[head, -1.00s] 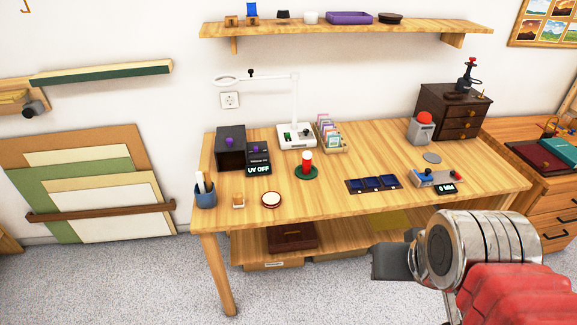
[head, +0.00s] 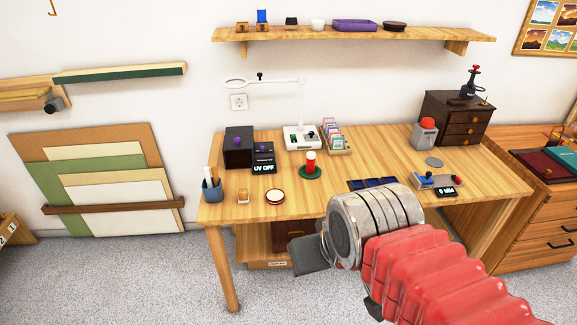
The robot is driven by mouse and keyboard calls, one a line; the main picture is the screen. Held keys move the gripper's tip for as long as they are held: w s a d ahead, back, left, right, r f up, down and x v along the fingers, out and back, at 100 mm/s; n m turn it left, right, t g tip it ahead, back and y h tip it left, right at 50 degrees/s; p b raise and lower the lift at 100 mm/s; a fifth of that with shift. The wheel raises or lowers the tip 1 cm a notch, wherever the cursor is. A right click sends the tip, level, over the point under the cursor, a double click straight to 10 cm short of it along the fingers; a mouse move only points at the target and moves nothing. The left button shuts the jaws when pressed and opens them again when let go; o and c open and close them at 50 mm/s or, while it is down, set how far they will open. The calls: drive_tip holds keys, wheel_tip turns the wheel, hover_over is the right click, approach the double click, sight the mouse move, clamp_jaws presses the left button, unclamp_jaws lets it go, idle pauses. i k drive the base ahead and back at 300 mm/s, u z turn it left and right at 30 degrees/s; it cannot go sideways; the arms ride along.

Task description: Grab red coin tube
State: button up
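My gripper (head: 308,254) shows as a grey piece at the end of my silver and red arm, in front of the table's front edge. It is below and nearer to me than the tube, well apart from it. Its fingers are not clear enough to tell their opening. My arm hides part of the table's front right and the shelf below.
Behind are a magnifier lamp (head: 302,136) and a card rack (head: 334,138). Blue panels (head: 372,184) lie right.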

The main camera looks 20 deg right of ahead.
sight(311, 155)
drive_tip(key=u, duration=0.2)
drive_tip(key=i, duration=1.5)
